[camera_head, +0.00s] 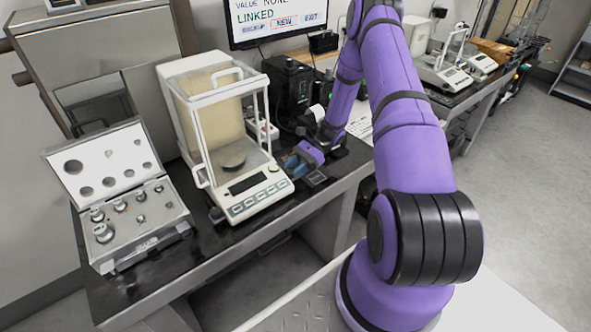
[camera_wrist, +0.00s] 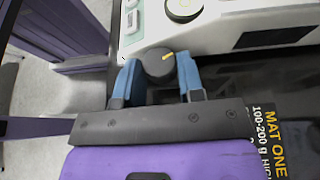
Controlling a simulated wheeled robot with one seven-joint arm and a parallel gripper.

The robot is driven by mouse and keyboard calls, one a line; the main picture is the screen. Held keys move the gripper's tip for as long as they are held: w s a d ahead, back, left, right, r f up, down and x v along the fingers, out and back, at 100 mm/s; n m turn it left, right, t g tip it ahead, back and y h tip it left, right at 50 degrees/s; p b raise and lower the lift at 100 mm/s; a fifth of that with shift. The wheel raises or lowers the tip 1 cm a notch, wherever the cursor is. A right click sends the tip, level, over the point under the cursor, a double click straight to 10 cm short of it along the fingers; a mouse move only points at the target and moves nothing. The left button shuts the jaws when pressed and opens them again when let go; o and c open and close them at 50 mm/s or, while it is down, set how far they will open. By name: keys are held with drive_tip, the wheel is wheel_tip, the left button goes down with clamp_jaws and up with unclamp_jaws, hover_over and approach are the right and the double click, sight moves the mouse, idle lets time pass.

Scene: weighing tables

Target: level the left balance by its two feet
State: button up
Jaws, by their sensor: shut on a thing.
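The left balance (camera_head: 262,196) is a white weighing balance with a glass draft shield, standing on the dark table. Its front left foot (camera_head: 216,214) is a dark knob under the near corner. In the wrist view, the other foot (camera_wrist: 158,64) is a dark round knob with a yellow mark at the balance's edge (camera_wrist: 215,35). My gripper (camera_head: 292,161) is at the balance's right front corner. Its blue fingers, seen in the wrist view (camera_wrist: 160,74), are shut on this foot from both sides. A round yellowish dial (camera_wrist: 184,6) sits on the casing; its reading is unclear.
An open weight case (camera_head: 150,240) stands left of the balance. A black mat with yellow text (camera_wrist: 285,135) lies beside my gripper. Black devices (camera_head: 287,85) and a monitor (camera_head: 275,22) stand behind. More balances (camera_head: 440,75) are on the far right table.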

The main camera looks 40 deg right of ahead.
drive_tip(key=shift+w+n+g+h, duration=0.25)
drive_tip(key=shift+n+g+h, duration=0.15)
drive_tip(key=shift+n+g, duration=0.95)
drive_tip(key=shift+g, duration=0.35)
drive_tip(key=o, duration=0.9)
drive_tip(key=v, duration=1)
drive_tip(key=shift+w+d+r, duration=0.1)
drive_tip(key=shift+d+r, duration=0.1)
drive_tip(key=shift+d, duration=0.1)
